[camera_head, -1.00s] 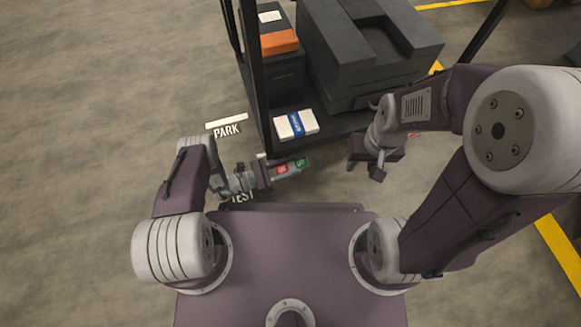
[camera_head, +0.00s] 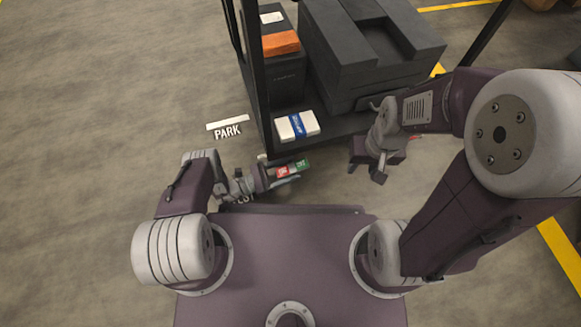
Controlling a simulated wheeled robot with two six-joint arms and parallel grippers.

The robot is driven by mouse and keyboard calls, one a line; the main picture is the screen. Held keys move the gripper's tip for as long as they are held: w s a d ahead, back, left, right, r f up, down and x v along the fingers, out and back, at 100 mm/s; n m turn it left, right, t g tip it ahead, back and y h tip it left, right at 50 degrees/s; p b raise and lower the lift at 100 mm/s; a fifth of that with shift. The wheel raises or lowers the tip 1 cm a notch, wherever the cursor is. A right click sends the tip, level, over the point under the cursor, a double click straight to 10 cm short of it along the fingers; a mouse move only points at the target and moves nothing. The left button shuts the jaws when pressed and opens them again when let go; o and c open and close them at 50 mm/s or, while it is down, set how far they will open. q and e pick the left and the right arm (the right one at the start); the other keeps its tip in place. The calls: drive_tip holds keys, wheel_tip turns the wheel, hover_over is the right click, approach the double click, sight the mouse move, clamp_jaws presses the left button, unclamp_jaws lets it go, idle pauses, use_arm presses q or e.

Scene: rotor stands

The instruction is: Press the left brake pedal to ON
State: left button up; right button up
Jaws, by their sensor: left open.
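The left brake pedal (camera_head: 292,168) shows at the cart's lower front left corner, with a red part on its left and a green part on its right. My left gripper (camera_head: 281,174) is open at the pedal, reaching in from its left. One finger shows just below the pedal's front edge. I cannot tell whether it touches the pedal. My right gripper (camera_head: 364,171) is to the right of the pedal, its two fingers apart and empty. A small red patch shows behind the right gripper; the rest of that part is hidden.
The dark cart (camera_head: 343,126) carries a large black block (camera_head: 365,55), an orange box (camera_head: 281,43) and a white-and-blue box (camera_head: 297,126). A cart post (camera_head: 258,85) rises near my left gripper. PARK (camera_head: 228,133) is marked on the floor.

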use_arm(q)
drive_tip(key=v, duration=0.7)
idle(0.3)
